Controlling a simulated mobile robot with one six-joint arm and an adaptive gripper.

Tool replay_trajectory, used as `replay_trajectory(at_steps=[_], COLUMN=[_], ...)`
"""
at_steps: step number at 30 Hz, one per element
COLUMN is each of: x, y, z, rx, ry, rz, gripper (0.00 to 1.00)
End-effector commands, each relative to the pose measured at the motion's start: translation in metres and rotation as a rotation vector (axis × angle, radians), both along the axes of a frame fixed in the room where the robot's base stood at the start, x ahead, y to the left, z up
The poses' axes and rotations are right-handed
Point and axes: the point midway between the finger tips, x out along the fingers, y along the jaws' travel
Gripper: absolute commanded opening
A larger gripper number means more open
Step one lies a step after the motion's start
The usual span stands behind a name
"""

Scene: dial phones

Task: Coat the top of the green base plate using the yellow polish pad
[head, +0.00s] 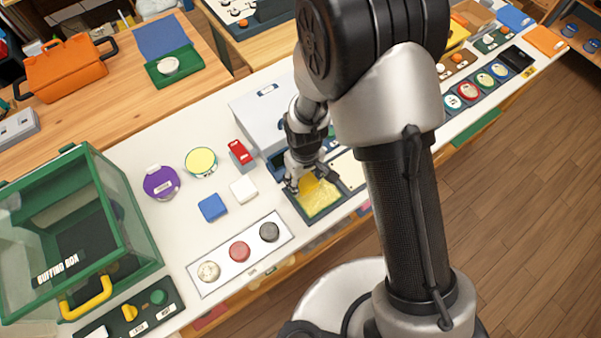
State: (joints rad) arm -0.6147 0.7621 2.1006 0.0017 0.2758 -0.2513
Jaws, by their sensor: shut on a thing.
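My gripper (305,177) reaches down over a shallow dark tray (334,211) with a crinkled yellow surface. It is shut on a yellow block, which I take for the yellow polish pad (309,185); the fingers hide part of it. The pad is at or just above the yellow surface; I cannot tell if they touch. A round piece with a green rim and pale yellow top (201,161) lies on the white table to the left, apart from my gripper. It may be the green base plate, but I cannot tell for sure.
A blue pad (212,207) and a white pad (243,189) lie left of the tray. A purple pot (161,182), a red-topped block (241,152) and a grey box (265,112) stand nearby. The green buffing box (135,215) fills the left.

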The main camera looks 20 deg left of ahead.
Motion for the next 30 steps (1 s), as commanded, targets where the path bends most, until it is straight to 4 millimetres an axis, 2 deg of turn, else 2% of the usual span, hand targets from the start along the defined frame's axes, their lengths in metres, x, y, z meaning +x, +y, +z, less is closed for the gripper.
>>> replay_trajectory(at_steps=[6, 13, 25, 30], x=[-0.014, -0.019, 0.0, 0.005], y=[-0.016, -0.022, -0.038, -0.035], z=[0.0, 0.0, -0.002, -0.002], rx=[-0.002, -0.002, -0.002, -0.002], ry=[0.003, 0.001, 0.003, 0.001], rz=[0.0, -0.001, -0.002, 0.0], gripper=[0.32, 0.32, 0.32, 0.32])
